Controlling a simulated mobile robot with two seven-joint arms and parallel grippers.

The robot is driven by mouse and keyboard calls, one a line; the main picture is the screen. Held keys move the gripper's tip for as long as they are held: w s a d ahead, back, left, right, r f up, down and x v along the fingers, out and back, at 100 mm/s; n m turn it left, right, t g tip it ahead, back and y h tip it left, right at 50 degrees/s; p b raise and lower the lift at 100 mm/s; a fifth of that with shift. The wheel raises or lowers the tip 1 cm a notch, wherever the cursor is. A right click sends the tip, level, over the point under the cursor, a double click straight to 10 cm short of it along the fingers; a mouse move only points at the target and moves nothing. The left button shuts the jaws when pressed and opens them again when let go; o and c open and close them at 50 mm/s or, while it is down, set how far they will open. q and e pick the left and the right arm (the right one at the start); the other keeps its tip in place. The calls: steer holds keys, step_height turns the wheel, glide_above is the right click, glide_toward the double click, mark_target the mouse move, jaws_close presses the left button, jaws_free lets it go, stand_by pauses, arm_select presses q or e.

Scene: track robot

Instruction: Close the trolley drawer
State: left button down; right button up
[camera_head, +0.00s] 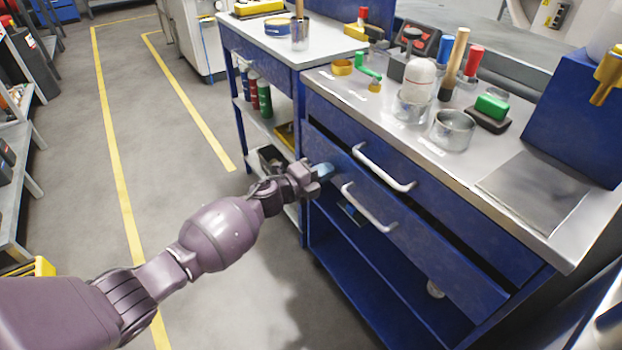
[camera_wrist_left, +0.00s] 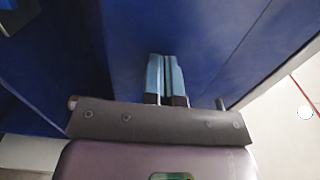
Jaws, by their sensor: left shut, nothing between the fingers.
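The blue trolley (camera_head: 330,92) stands at the right with a metal top and two drawers. The upper drawer (camera_head: 440,203) has a pale bar handle. The lower drawer (camera_head: 440,262), also with a bar handle (camera_head: 368,208), stands out a little, with a dark gap above its front. My left gripper (camera_head: 325,171) is shut and empty at the left end of the lower drawer front. In the left wrist view its blue fingertips (camera_wrist_left: 165,75) are together, pointing at a blue panel (camera_wrist_left: 200,30); whether they touch it I cannot tell. My right gripper is not in view.
Cups, tools and a green-topped block (camera_head: 491,106) stand on the trolley top. An open blue shelf (camera_head: 375,280) lies below the drawers. A second cart (camera_head: 270,45) with bottles stands behind. The floor (camera_head: 75,200) at left is clear, with yellow lines.

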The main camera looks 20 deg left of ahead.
arm_select(q)
steer(key=shift+x, duration=1.05)
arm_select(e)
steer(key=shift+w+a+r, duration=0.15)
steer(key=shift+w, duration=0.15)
arm_select(q)
steer(key=shift+w+r, duration=0.1)
steer(key=shift+r, duration=0.2)
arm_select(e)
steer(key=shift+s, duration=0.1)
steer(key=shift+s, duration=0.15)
